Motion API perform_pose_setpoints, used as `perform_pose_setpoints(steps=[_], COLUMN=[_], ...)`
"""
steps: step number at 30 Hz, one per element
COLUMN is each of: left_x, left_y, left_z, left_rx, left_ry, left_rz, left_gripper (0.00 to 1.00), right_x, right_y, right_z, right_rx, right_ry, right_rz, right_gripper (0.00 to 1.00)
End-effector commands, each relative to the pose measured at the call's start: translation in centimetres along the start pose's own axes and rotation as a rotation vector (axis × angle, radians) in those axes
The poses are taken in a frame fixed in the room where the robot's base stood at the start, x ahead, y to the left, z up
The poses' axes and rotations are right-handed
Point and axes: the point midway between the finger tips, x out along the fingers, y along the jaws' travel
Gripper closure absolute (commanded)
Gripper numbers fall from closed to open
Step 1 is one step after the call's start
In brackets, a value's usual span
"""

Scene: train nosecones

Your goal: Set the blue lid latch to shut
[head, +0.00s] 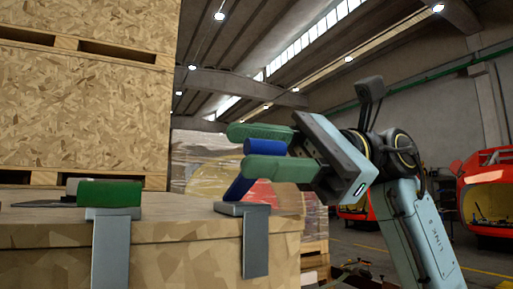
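The blue lid latch (239,187) is at the right end of the wooden crate's lid. Its blue lever rises, tilted up and to the right, from a grey bracket (256,238) that hangs over the crate's front edge. My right gripper (242,149) comes in from the right with its two green fingers above and below the blue top of the lever. The lower finger hides the middle of the lever. My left gripper is out of view.
A green latch (109,194) lies low on the wooden crate (180,258) at the left, above another grey bracket (111,248). Tall stacked wooden boxes (80,95) stand behind it. Red train nosecones (487,197) stand far right.

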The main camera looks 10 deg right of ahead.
Motion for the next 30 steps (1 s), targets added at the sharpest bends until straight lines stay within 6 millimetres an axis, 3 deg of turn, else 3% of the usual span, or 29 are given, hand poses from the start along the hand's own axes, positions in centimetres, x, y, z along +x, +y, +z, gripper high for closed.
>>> perform_pose_setpoints(steps=[16,22,30], left_x=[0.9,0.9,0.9], left_y=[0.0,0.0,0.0], left_z=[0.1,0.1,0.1], left_rx=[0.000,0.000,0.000], left_ry=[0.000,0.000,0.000], left_rz=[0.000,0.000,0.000], left_gripper=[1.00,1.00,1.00], right_x=[-10.9,-12.6,-12.7], right_y=[0.0,0.0,0.0], right_z=[0.0,0.0,0.0], right_rx=[0.002,-0.001,0.000], right_ry=[0.001,0.000,-0.001], right_rz=[-0.005,-0.001,-0.001], right_gripper=[0.62,0.62,0.62])
